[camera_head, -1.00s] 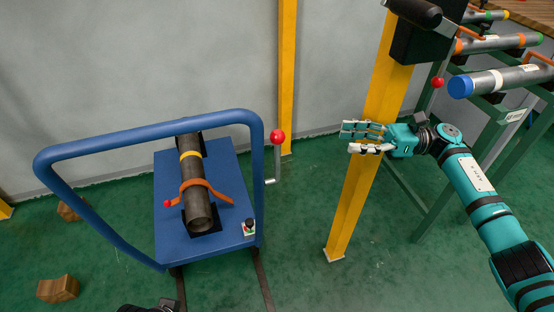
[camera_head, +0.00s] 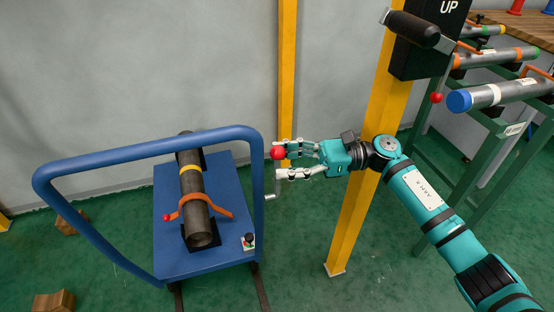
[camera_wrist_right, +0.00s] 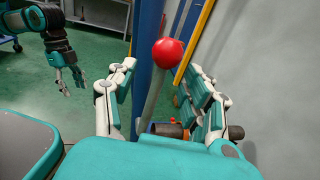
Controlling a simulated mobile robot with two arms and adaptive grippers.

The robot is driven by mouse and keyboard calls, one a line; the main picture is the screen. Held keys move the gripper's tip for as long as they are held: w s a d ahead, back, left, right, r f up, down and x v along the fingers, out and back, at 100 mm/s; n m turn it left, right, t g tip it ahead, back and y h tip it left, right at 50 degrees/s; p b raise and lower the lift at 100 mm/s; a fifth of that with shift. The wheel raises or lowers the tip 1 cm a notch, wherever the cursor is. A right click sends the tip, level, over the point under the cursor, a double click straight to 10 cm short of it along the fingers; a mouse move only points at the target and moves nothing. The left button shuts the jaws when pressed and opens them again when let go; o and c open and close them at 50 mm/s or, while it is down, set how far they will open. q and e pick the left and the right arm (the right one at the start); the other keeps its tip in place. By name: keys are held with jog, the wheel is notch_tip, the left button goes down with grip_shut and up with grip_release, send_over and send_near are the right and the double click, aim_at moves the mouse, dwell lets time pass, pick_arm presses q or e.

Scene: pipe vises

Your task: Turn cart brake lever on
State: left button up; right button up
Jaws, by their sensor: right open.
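The cart's brake lever is a grey rod with a red ball knob (camera_head: 278,153), standing upright at the right side of the blue cart (camera_head: 225,185). My right gripper (camera_head: 284,159) is open at the knob, its fingers pointing left. In the right wrist view the red knob (camera_wrist_right: 168,52) and its rod stand between the spread fingers of my right gripper (camera_wrist_right: 165,90). I cannot tell whether a finger touches the lever. My left gripper (camera_wrist_right: 70,80) shows at the upper left of the right wrist view, with its fingers apart.
A grey pipe (camera_head: 194,190) lies on the cart under an orange strap. A yellow post (camera_head: 362,170) stands behind my right arm, and a green rack with pipes (camera_head: 500,92) is at the right. Wooden blocks (camera_head: 54,301) lie on the green floor at the left.

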jog(key=shift+s+a, duration=0.1)
jog(key=shift+a, duration=0.8)
grip_shut()
